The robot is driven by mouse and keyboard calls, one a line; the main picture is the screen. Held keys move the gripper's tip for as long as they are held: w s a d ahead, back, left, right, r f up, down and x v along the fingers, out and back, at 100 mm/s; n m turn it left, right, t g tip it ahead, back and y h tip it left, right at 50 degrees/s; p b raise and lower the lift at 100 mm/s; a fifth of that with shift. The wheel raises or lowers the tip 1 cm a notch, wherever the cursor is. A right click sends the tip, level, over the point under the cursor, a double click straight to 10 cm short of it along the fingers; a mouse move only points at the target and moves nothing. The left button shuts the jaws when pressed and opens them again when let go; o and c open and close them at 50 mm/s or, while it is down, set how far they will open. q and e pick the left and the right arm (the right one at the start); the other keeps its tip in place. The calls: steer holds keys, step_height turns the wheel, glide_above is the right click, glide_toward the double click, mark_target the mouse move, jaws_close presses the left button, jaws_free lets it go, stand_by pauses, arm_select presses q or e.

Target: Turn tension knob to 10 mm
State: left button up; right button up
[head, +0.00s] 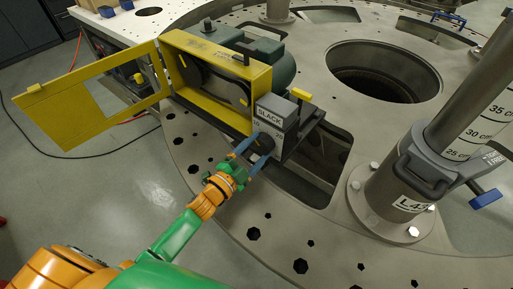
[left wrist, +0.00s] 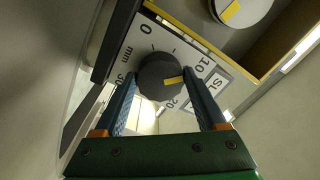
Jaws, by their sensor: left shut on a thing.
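The tension knob (left wrist: 158,77) is black and round with a yellow pointer mark, on a pale dial panel marked 0, 10, 20, 30 and mm. In the left wrist view its mark points right and slightly up, close to the 10 and on the side toward 20. The knob also shows small in the head view (head: 264,143), under the SLACK label (head: 269,113). My left gripper (head: 246,155) has its blue fingers on both sides of the knob and is shut on it. My right gripper is not in view.
The yellow belt housing (head: 215,82) stands behind the panel with its yellow door (head: 88,108) swung open left. The round plate has a slot and a large hole (head: 385,72). A grey post (head: 399,190) stands right.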

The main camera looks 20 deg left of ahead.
arm_select(q)
steer(key=shift+r, duration=0.25)
steer(key=o, duration=1.3)
steer(key=shift+w+d+f, duration=0.1)
steer(key=shift+f, duration=0.05)
steer(key=b+v, duration=0.1)
steer(key=v, duration=0.5)
steer(key=shift+f, duration=0.1)
steer(key=shift+s+a, duration=0.2)
steer(key=shift+s, duration=0.35)
steer(key=shift+w, duration=0.1)
